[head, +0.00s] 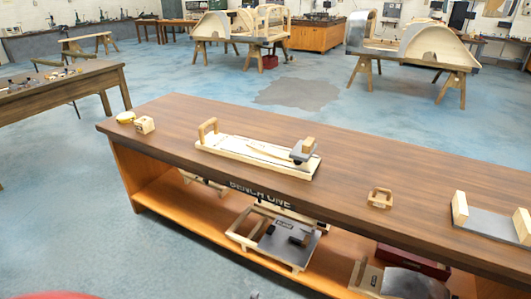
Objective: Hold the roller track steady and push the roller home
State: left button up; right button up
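The roller track (238,147) is a long pale board lying on the wooden bench top. An upright wooden handle (208,129) stands at its left end. The roller (303,150), a dark grey block with a wooden piece on top, sits towards the track's right end. A slim pale wooden strip lies along the middle of the track. Neither of my grippers shows in the head view, and nothing touches the track or roller from above.
Another table (60,88) stands left; the blue floor between is open.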

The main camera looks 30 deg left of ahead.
aim_at(304, 150)
jog(key=i+j, duration=0.2)
jog(key=j, duration=0.2)
jog(key=i+j, duration=0.15)
jog(key=j, duration=0.25)
jog(key=i+j, duration=0.2)
jog(key=j, duration=0.2)
jog(key=i+j, duration=0.2)
jog(key=j, duration=0.15)
jog(key=i+j, duration=0.15)
jog(key=j, duration=0.25)
